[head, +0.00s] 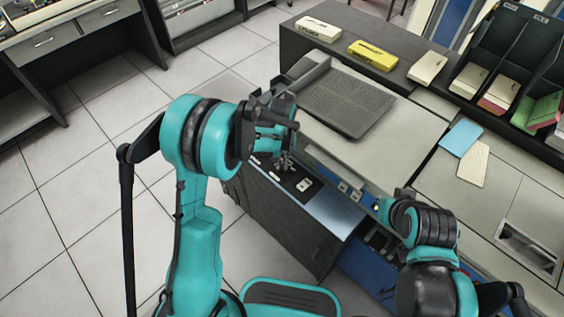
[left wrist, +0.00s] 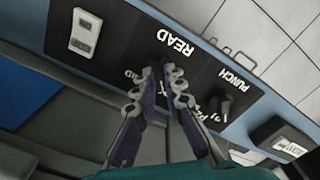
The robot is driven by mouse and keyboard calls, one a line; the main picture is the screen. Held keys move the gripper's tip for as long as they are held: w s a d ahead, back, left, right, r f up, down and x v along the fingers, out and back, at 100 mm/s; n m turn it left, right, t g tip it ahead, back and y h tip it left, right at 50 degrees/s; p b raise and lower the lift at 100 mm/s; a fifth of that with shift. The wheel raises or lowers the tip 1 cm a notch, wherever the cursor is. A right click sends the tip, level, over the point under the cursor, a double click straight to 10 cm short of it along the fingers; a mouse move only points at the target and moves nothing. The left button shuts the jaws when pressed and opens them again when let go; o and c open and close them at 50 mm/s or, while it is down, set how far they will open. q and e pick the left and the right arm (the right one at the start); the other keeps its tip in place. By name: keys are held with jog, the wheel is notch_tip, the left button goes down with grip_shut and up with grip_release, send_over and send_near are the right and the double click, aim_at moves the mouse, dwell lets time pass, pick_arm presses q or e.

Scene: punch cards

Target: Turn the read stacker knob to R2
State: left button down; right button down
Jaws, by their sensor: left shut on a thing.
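The black control panel (left wrist: 135,40) shows in the left wrist view with white READ and PUNCH labels, upside down. My left gripper (left wrist: 164,72) has its fingertips close together just below the READ label, shut on the read stacker knob, which the fingers mostly hide. Its pointer and setting cannot be read. The dark punch knob (left wrist: 215,104) stands apart, to the right of the fingers. In the head view my left gripper (head: 284,162) reaches down to the panel on the machine's front ledge. My right gripper (head: 385,206) is at the machine's front edge, its fingers unclear.
A white switch plate (left wrist: 85,32) sits on the panel. The grey card machine (head: 405,150) carries a dark ribbed tray (head: 345,102). Card boxes, a yellow one (head: 372,55) among them, stand on the back shelf. A blue card deck (head: 461,137) lies at right. Tiled floor at left is clear.

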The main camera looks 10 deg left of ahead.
aim_at(282, 165)
pick_arm(q)
jog(key=m, duration=0.4)
jog(key=shift+m+b, duration=0.4)
jog(key=shift+m, duration=1.7)
jog(key=c, duration=1.6)
grip_release()
notch_tip(282, 165, up, 12)
